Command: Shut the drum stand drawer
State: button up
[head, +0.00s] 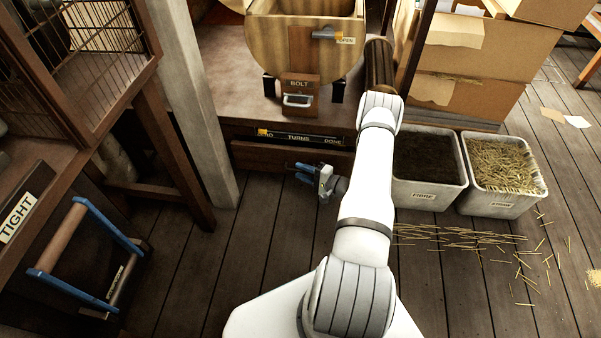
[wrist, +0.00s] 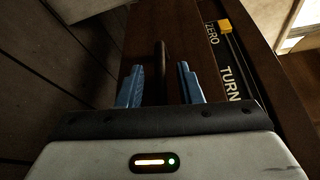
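The drum stand drawer (head: 258,157) is a brown wooden front low on the drum stand, below the TURNS strip. I cannot tell clearly how far it stands out. My gripper (head: 298,171) is at the drawer front, and my wrist hides the drawer's right part. In the wrist view, the two blue fingers of my gripper (wrist: 160,85) are apart. A dark bar (wrist: 162,60), which looks like the drawer's handle, lies between them. Gaps show on both sides of the bar. The brown drawer front (wrist: 205,80) lies behind the fingers.
The TURNS strip (head: 298,138) has a yellow marker at its ZERO end. A barrel drum (head: 270,40) sits on the stand above. A fibre bin (head: 428,190) and a straw bin (head: 505,203) stand right of my arm. A wooden post rises at left. Floor before the drawer is clear.

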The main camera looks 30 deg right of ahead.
jog(key=shift+w+a, duration=0.35)
jog(key=shift+w, duration=0.15)
grip_shut()
jog(key=shift+f, duration=0.1)
